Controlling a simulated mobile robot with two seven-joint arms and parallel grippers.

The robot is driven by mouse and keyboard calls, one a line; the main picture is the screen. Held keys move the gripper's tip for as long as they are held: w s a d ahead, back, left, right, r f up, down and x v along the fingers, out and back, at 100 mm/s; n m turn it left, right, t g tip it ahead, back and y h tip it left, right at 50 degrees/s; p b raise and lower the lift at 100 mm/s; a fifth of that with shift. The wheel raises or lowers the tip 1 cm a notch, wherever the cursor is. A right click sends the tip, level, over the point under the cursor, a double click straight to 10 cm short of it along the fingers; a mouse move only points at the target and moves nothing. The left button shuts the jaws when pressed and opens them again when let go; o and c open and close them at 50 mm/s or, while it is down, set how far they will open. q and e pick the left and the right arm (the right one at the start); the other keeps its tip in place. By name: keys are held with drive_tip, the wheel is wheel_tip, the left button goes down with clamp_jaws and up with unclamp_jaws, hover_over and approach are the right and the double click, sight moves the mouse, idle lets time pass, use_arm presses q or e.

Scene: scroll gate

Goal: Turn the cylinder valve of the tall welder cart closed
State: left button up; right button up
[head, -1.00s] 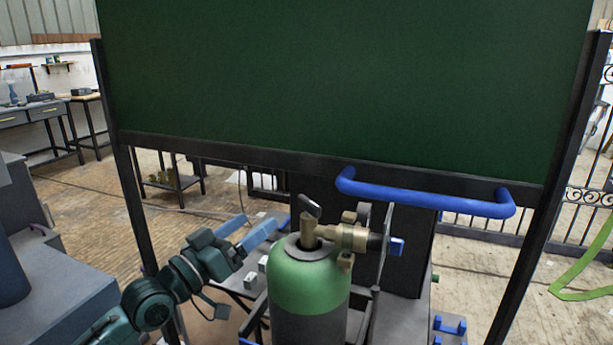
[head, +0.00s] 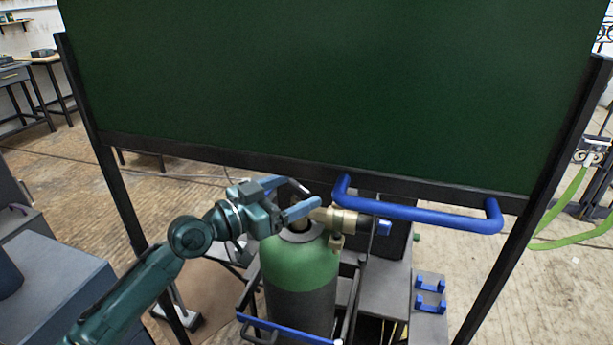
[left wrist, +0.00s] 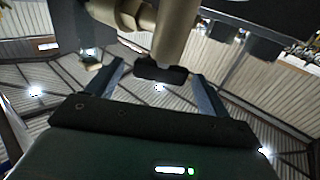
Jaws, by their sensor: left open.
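The gas cylinder (head: 298,262), green on top and grey below, stands upright on the cart under the dark green panel. Its brass valve body (head: 336,218) points right. My left gripper (head: 308,197) is at the cylinder's top from the left, open, its two fingers at the valve top and hiding the black valve handle in the head view. In the left wrist view the black valve handle (left wrist: 160,72) lies between the two separated fingers, at the end of the brass stem (left wrist: 175,38). I cannot tell contact; gaps show on both sides. My right gripper is out of view.
A blue bar handle (head: 425,213) sticks out from the panel's (head: 330,90) lower rail, just right of the valve. Black posts stand left and right. Blue brackets (head: 430,292) sit on the grey cart shelf. A blue bar (head: 285,330) crosses low in front of the cylinder.

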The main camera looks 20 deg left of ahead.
sight(296, 191)
use_arm(q)
drive_tip(key=shift+p+x, duration=0.3)
drive_tip(key=shift+x, duration=1.65)
drive_tip(key=shift+c, duration=0.3)
